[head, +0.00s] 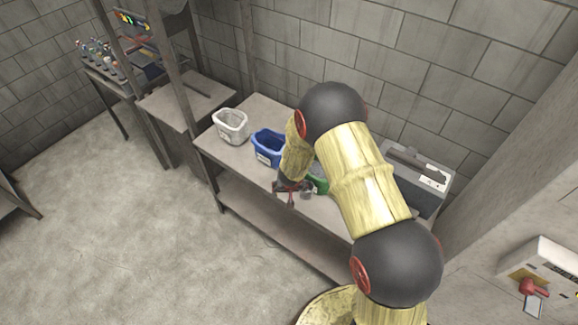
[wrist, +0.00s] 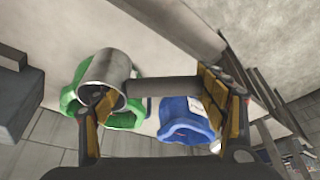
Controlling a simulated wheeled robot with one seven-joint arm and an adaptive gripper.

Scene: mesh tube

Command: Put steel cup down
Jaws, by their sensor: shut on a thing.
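The steel cup (wrist: 110,68) is a shiny grey cylinder with a grey bar-like handle running from it toward the right finger in the wrist view. My gripper (wrist: 160,90) is shut on the cup, with one finger at its rim and the other at the bar's far end. In the head view my gripper (head: 291,187) is at the front edge of the workbench, and the cup (head: 307,194) shows small beside it, in front of the green bin (head: 320,183). Whether the cup touches the bench or the bin, I cannot tell.
My arm hides part of the bench. A block wall stands behind it.

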